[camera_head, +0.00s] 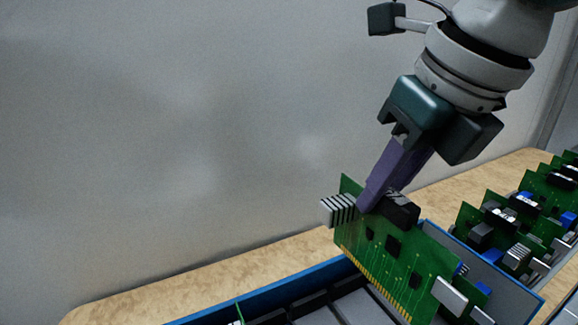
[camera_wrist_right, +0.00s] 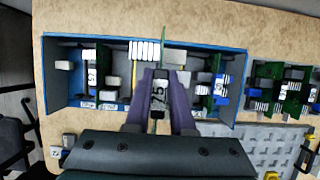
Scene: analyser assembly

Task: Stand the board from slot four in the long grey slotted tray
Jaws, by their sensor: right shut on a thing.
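My right gripper (camera_head: 388,197) is shut on a green board (camera_head: 384,246), which hangs tilted over the blue-rimmed box, with gold contacts along its lower edge. In the right wrist view the purple fingers (camera_wrist_right: 160,92) close around a black part marked 75, and the board (camera_wrist_right: 163,37) shows edge-on. Its lower right end is near other parts in the box, and I cannot tell whether it touches them. I cannot make out the long grey slotted tray for sure. My left gripper is out of view.
The blue-rimmed box (camera_wrist_right: 143,37) holds more boards at its left and right ends. More green boards (camera_head: 498,222) stand to the right. A grey perforated plate (camera_wrist_right: 262,143) lies in front, at lower right in the wrist view. Bare wooden table (camera_head: 215,275) lies behind the box.

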